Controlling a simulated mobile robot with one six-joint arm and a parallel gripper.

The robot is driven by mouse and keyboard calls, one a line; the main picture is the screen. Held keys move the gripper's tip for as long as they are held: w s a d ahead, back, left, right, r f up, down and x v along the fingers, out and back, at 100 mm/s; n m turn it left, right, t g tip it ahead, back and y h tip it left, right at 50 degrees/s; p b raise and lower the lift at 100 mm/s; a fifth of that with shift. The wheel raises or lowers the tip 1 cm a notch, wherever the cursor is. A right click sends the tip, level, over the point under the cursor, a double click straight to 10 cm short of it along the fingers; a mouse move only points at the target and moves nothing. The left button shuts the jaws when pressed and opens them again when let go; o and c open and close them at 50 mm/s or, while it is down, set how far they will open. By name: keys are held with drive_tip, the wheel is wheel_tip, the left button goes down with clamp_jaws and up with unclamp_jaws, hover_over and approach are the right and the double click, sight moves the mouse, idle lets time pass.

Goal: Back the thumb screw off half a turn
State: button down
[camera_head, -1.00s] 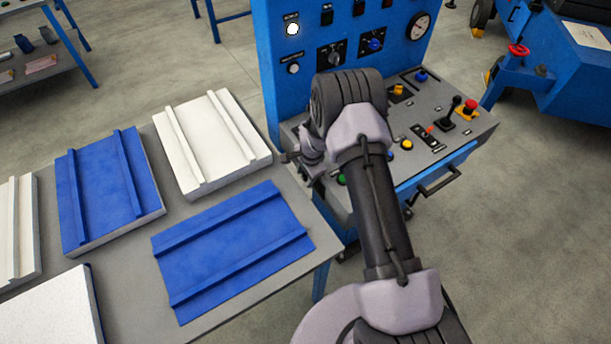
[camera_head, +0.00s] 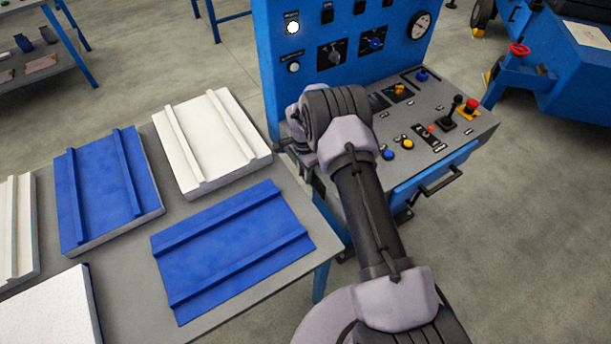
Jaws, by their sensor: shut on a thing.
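My gripper (camera_head: 291,147) is at the left edge of the grey control desk, beside the blue upright panel and mostly hidden by my own wrist. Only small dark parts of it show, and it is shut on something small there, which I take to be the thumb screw. The thumb screw itself is hidden, so its turn angle cannot be read. The control desk (camera_head: 472,143) carries a yellow button (camera_head: 408,145), a blue button (camera_head: 388,155) and a black lever (camera_head: 457,103).
A work table (camera_head: 318,262) at the left holds blue (camera_head: 225,250) and white (camera_head: 212,140) ribbed panels close to my gripper. A red emergency button (camera_head: 472,104) is at the desk's right. A drawer handle (camera_head: 441,181) sticks out in front. Floor at the right is free.

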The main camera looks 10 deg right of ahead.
drive_tip(key=shift+w+a+f+g+h+b, duration=0.15)
drive_tip(key=shift+g+b, duration=0.35)
drive_tip(key=shift+b, duration=0.7)
drive_tip(key=shift+w+d+f+g+h+b, duration=0.2)
drive_tip(key=shift+g+b, duration=0.3)
drive_tip(key=shift+b, duration=0.7)
drive_tip(key=shift+s+a+g+b, duration=0.1)
drive_tip(key=shift+a+g+b, duration=0.15)
drive_tip(key=shift+b, duration=0.45)
drive_tip(key=shift+r+g, duration=0.25)
drive_tip(key=c, duration=1.2)
unclamp_jaws()
drive_tip(key=shift+c, duration=0.2)
